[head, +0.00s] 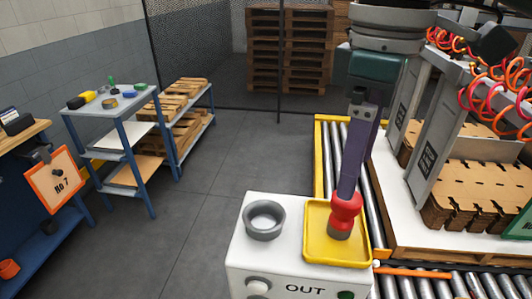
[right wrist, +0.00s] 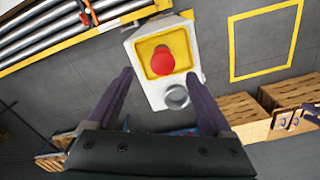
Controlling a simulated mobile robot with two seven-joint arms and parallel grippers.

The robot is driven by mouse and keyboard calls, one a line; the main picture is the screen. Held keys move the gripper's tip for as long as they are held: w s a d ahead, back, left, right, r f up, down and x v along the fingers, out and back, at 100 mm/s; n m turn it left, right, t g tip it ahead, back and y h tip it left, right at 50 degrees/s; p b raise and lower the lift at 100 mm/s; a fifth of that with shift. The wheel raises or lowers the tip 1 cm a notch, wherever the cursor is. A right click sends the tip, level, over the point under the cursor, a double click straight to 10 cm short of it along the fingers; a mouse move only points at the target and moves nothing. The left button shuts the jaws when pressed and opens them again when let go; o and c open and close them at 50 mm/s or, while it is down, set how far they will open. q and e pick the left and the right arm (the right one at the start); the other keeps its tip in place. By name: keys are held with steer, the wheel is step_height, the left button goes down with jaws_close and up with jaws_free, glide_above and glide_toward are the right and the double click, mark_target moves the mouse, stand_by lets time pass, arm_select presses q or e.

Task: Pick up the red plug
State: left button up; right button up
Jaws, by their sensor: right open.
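The red plug (head: 346,208) stands upright in the yellow tray (head: 314,245) on top of a white box marked OUT (head: 262,258). In the right wrist view the red plug (right wrist: 162,63) shows round from above, inside the yellow square. My right gripper (head: 350,188) comes down from above with its purple fingers by the top of the plug in the head view. In the right wrist view the gripper (right wrist: 160,73) is open, and the plug appears centred between its spread fingertips. I cannot tell whether they touch it. My left gripper is not in view.
An empty grey ring socket (head: 264,220) sits left of the tray on the same box. A roller conveyor (head: 378,205) and stacked cardboard blanks (head: 474,195) lie to the right. A blue-framed shelf (head: 110,105) stands at the left. Open floor (head: 200,215) lies between.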

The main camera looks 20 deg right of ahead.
mark_target(344, 204)
steer(key=shift+s+f, duration=0.25)
steer(key=shift+f, duration=0.7)
steer(key=f+p, duration=0.1)
steer(key=f, duration=0.1)
steer(key=f+p, duration=0.1)
steer(key=f, duration=0.1)
steer(key=shift+w+a+f, duration=0.1)
steer(key=shift+a+f, duration=0.1)
steer(key=shift+f, duration=0.6)
steer(key=shift+w, duration=0.1)
jaws_close()
